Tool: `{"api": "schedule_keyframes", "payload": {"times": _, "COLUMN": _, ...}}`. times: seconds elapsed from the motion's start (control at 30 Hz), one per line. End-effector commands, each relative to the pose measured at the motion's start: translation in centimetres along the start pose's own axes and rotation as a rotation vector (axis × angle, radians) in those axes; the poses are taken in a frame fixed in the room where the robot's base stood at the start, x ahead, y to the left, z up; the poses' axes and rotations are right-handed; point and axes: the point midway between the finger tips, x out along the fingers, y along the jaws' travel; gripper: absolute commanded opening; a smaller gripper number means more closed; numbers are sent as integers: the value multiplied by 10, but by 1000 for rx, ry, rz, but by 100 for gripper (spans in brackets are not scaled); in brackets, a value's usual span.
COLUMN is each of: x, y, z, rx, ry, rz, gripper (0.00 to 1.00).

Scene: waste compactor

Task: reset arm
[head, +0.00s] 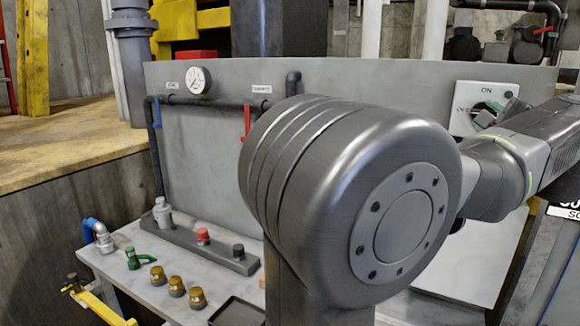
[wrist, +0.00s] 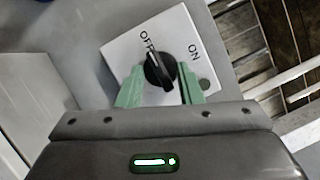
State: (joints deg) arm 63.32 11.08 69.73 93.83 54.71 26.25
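A white switch plate marked ON and OFF (wrist: 118,53) is fixed to the grey panel; it also shows in the head view (head: 497,92). Its black rotary knob (wrist: 160,70) has its pointed end toward the OFF mark. My gripper (wrist: 160,80) has two green fingers spread apart, one on each side of the knob. A small gap seems to show between knob and fingers; whether either touches is unclear. In the head view, my arm hides part of the panel, and the fingers are small in front of the plate.
A gauge (head: 197,80) and a red-handled pipe are on the panel (head: 350,80). Below is a bench with red and black buttons (head: 203,236), several brass knobs (head: 176,286) and a green valve (head: 133,258). A wooden platform (head: 60,150) lies left.

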Motion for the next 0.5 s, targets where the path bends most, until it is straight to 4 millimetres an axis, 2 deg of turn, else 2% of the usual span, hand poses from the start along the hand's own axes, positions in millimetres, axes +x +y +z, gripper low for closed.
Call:
{"api": "schedule_keyframes", "payload": {"times": 0.2, "x": 0, "y": 0, "z": 1, "rx": 179, "ry": 2, "rz": -73, "gripper": 33}}
{"api": "schedule_keyframes", "payload": {"times": 0.5, "x": 0, "y": 2, "z": 1, "rx": 289, "ry": 1, "rz": -119, "gripper": 33}}
